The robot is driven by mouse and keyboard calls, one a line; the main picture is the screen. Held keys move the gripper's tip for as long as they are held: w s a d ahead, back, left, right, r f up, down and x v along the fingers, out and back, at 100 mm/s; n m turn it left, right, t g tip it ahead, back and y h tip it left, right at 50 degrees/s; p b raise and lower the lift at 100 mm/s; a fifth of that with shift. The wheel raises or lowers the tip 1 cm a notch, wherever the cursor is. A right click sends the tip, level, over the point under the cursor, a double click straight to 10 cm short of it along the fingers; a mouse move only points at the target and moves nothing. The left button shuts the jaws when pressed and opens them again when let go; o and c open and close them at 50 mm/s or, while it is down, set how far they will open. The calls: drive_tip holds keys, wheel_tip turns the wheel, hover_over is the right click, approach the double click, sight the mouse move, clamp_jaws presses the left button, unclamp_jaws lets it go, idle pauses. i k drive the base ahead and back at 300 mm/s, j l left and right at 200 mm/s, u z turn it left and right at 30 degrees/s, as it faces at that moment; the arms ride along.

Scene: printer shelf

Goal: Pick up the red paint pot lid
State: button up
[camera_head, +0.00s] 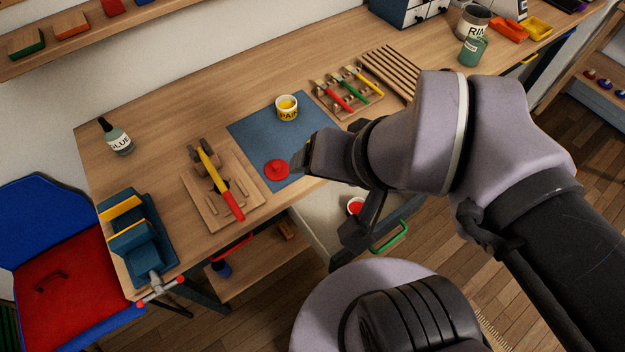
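The red paint pot lid (276,169) is a small round disc with a raised knob. It lies near the front edge of the blue mat (262,132) on the workbench. My gripper (328,202) is to the right of the lid, its two dark fingers spread apart. One finger is close to the lid over the mat, the other hangs in front of the bench's front edge. Nothing shows between them. Whether the near finger touches the lid is unclear. A white pot with a red top or contents (355,206) sits in the open drawer below, partly hidden by my gripper.
A yellow paint pot (287,107) stands on the mat behind the lid. A wooden tool board with a hammer (217,178) lies left, a screwdriver rack (347,92) right. An open drawer (325,230) projects below the bench front. A blue vise (140,240) is at the left corner.

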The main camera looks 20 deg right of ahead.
sight(276, 169)
drive_tip(key=i+j+z, duration=0.1)
drive_tip(key=j+z, duration=1)
